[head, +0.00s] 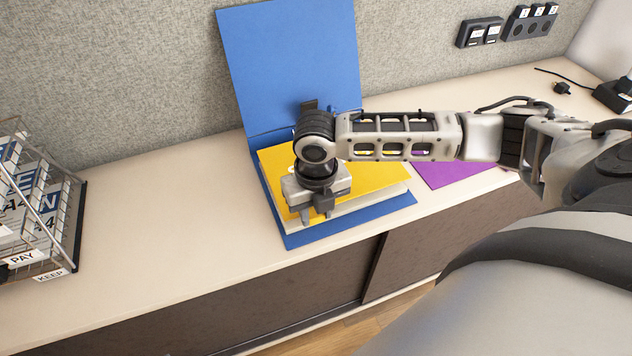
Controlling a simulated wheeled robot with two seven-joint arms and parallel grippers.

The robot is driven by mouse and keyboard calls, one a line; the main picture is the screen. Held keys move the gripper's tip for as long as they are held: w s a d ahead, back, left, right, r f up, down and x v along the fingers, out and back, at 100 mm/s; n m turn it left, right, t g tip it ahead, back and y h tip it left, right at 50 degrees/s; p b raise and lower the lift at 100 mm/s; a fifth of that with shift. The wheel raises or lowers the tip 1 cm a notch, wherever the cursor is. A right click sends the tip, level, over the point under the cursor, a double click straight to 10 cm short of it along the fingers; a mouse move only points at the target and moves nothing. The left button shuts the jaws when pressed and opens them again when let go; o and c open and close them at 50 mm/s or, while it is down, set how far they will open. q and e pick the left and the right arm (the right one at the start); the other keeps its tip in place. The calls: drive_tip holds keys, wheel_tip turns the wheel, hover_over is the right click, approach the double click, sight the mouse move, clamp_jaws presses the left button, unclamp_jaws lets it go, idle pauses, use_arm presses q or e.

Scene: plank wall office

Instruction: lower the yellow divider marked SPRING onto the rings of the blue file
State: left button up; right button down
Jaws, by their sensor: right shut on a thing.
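The blue file (290,45) lies open on the counter, its cover raised against the grey wall panel. The yellow divider (375,175) is over the file's paper stack (360,212), turned much the same way as the stack. My right gripper (315,215) points down at the divider's near left part and is shut on it. Whether the divider touches the paper or hovers just above it, I cannot tell. The SPRING mark cannot be made out. The file's rings are hidden behind my right gripper and arm. My left gripper is out of view.
A purple sheet (455,172) lies right of the file, partly under my right arm. A wire tray (75,225) with papers and PAY and KEEP labels stands at the left. Sockets (528,22) are on the wall, and a black plug (562,88) lies at the right. The counter (165,220) between tray and file is clear.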

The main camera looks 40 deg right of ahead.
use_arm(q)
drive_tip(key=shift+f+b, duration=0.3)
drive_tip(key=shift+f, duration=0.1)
use_arm(e)
drive_tip(key=shift+f, duration=0.8)
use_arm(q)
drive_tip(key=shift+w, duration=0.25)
use_arm(e)
drive_tip(key=shift+f, duration=0.55)
use_arm(q)
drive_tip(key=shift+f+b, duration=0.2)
drive_tip(key=shift+b, duration=0.2)
use_arm(e)
drive_tip(key=shift+f, duration=0.4)
drive_tip(key=c, duration=0.9)
unclamp_jaws()
drive_tip(key=shift+c, duration=0.2)
use_arm(q)
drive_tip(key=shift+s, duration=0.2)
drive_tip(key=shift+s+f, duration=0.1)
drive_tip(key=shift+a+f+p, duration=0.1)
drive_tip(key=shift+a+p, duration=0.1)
drive_tip(key=shift+p, duration=0.2)
use_arm(e)
wheel_tip(320, 180, up, 16)
